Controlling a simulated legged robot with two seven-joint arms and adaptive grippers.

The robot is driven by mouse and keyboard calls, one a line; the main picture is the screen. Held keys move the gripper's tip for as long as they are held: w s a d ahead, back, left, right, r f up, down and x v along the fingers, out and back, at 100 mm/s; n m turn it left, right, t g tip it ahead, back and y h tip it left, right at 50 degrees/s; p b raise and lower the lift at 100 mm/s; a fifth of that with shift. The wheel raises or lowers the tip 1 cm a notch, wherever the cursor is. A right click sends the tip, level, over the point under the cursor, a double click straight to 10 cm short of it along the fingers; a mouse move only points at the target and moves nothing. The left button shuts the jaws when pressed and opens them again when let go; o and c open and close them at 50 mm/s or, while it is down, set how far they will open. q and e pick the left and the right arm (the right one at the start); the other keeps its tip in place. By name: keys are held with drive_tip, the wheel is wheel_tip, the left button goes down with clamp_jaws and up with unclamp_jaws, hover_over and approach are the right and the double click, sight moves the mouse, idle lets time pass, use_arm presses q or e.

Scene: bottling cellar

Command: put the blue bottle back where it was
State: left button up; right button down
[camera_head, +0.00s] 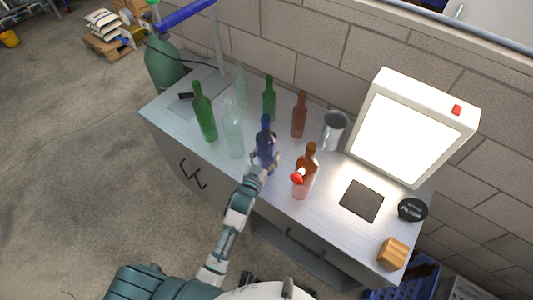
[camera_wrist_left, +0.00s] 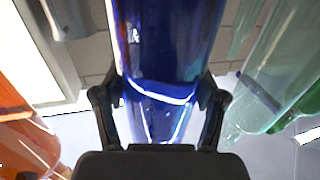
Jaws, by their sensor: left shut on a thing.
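The blue bottle (camera_head: 266,141) is upright over the middle of the metal worktop. My left gripper (camera_head: 262,162) is shut around its lower body. In the left wrist view the blue bottle (camera_wrist_left: 168,50) fills the middle, between the two black fingers of my left gripper (camera_wrist_left: 160,108). I cannot tell whether its base touches the worktop. My right gripper is not in view.
On the worktop (camera_head: 222,172), clear bottles (camera_head: 232,132), green bottles (camera_head: 204,112) and brown bottles (camera_head: 299,117) stand close around. A metal mug (camera_head: 333,130), a lit panel (camera_head: 412,125), a dark square pad (camera_head: 361,201), a black disc (camera_head: 412,210) and a wooden block (camera_head: 393,252) are to the right.

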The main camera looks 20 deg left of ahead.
use_arm(q)
drive_tip(key=shift+f, duration=0.35)
idle(0.7)
